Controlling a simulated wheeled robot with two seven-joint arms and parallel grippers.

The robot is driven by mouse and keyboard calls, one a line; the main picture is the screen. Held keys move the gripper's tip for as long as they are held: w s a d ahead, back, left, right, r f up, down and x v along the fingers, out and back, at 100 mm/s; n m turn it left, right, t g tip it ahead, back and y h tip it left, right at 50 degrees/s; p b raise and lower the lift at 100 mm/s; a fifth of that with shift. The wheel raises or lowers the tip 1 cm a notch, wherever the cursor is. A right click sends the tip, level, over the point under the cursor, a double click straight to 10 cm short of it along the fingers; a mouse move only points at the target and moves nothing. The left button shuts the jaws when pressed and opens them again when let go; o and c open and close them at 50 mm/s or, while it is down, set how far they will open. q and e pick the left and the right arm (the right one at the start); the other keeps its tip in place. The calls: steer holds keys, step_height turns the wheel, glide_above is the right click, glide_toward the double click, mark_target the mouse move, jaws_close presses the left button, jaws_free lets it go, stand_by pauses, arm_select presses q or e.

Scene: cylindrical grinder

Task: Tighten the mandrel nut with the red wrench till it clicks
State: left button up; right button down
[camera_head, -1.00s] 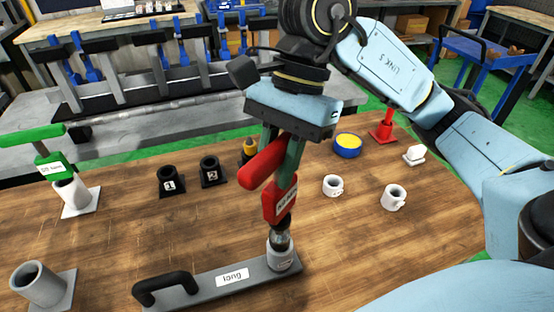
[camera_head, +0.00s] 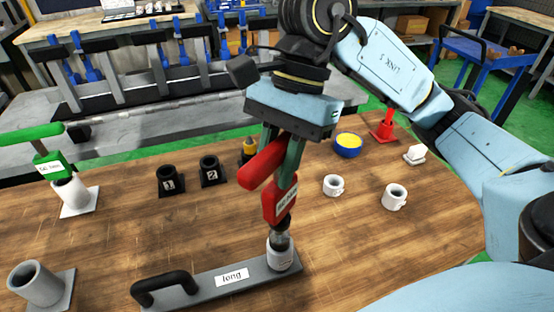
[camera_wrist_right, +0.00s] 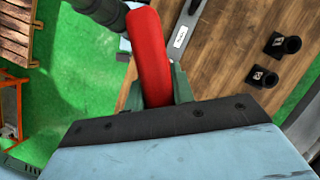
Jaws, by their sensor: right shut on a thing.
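My right gripper (camera_head: 282,160) is shut on the red wrench (camera_head: 281,201), a T-shaped tool with a red bar handle and a labelled red body. The wrench stands upright, its dark socket end down at the light grey cylindrical fitting (camera_head: 280,256) on the plate labelled "long" (camera_head: 205,286). The mandrel nut is hidden under the socket, and I cannot tell how far it is seated. In the right wrist view the red handle (camera_wrist_right: 150,58) lies between the green fingers. My left gripper is not in view.
A green wrench (camera_head: 50,165) stands in a white holder at the left. Black holders "1" (camera_head: 170,182) and "2" (camera_head: 211,172) stand behind. A grey tube holder (camera_head: 38,285) is front left.

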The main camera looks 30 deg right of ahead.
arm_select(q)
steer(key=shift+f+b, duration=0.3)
arm_select(e)
steer(key=shift+f, duration=0.1)
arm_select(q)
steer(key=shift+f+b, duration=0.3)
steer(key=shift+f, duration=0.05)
arm_select(e)
steer(key=shift+f+m, duration=0.15)
steer(key=shift+m, duration=0.35)
